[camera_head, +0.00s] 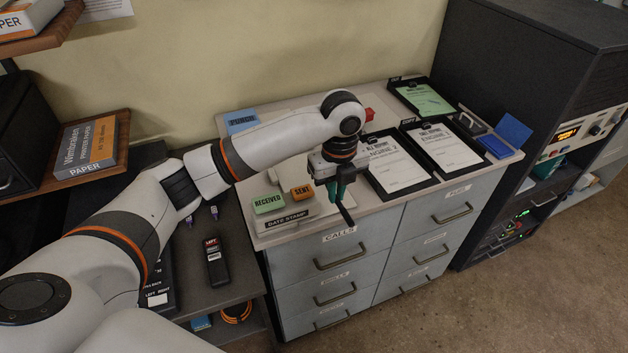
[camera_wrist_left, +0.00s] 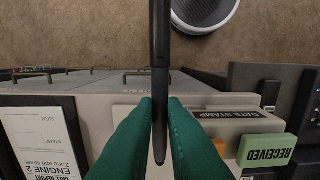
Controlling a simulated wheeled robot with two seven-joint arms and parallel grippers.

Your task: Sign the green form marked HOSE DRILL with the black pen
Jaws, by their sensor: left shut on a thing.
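My left gripper (camera_head: 340,194) has green fingers and is shut on the black pen (camera_head: 348,215). It holds the pen in the air by the front edge of the grey cabinet top. In the left wrist view the pen (camera_wrist_left: 160,60) runs between the two green fingertips (camera_wrist_left: 160,118), its tapered end showing between them. A green form (camera_head: 426,99) lies in a black tray at the back right of the cabinet top, apart from the gripper. Its print is too small to read. My right gripper is not in view.
White call report forms (camera_head: 446,147) lie in black trays right of the gripper. A green RECEIVED stamp (camera_head: 268,203) and an orange SENT stamp (camera_head: 302,191) stand left of it. A blue ink pad (camera_head: 513,131) stands open at right. A tall dark rack (camera_head: 535,70) bounds the right side.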

